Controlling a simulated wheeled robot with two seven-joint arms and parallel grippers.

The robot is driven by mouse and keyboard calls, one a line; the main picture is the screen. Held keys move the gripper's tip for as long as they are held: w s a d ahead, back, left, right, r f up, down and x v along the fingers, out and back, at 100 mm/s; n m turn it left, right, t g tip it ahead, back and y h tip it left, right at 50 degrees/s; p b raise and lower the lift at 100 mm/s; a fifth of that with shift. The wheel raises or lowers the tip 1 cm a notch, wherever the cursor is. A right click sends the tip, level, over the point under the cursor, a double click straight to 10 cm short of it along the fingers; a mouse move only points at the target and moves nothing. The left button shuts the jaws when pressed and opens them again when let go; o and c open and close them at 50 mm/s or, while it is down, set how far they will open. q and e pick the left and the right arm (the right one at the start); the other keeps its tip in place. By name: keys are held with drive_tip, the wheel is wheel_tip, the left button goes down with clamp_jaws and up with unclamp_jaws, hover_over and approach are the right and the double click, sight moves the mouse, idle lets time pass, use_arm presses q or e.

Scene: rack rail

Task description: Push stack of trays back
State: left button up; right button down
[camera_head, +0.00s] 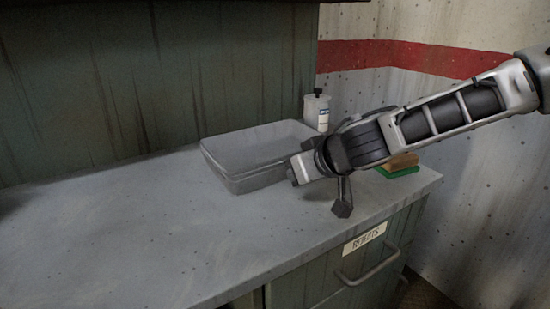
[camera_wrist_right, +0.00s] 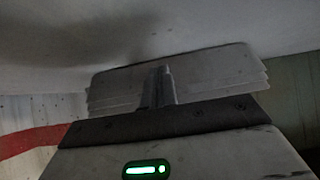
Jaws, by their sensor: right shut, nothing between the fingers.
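A stack of grey trays (camera_head: 237,179) sits on the counter near the back, left of my right arm. Its layered rims also show in the right wrist view (camera_wrist_right: 215,78). My right gripper (camera_head: 296,170) is at the right front side of the stack, with its fingers shut and empty. In the right wrist view the closed fingers (camera_wrist_right: 161,85) overlap the tray wall; contact looks likely but I cannot be sure. My left gripper is not in view.
A white bottle with a black top (camera_head: 317,110) stands behind the stack. A brown block on a green base (camera_head: 400,167) lies right of it, partly behind my arm. The counter (camera_head: 130,240) is clear at the left and front. A drawer labelled "REJECTS" (camera_head: 365,238) is below.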

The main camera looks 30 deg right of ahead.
sight(271, 157)
drive_tip(key=shift+w, duration=0.65)
drive_tip(key=shift+w+a, duration=0.1)
drive_tip(key=shift+w, duration=0.75)
drive_tip(key=shift+w+a, duration=0.1)
drive_tip(key=shift+w, duration=1.65)
drive_tip(key=shift+w+a, duration=0.15)
drive_tip(key=shift+w, duration=0.7)
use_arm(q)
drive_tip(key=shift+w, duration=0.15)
use_arm(e)
drive_tip(key=shift+w, duration=0.1)
drive_tip(key=shift+r, duration=0.1)
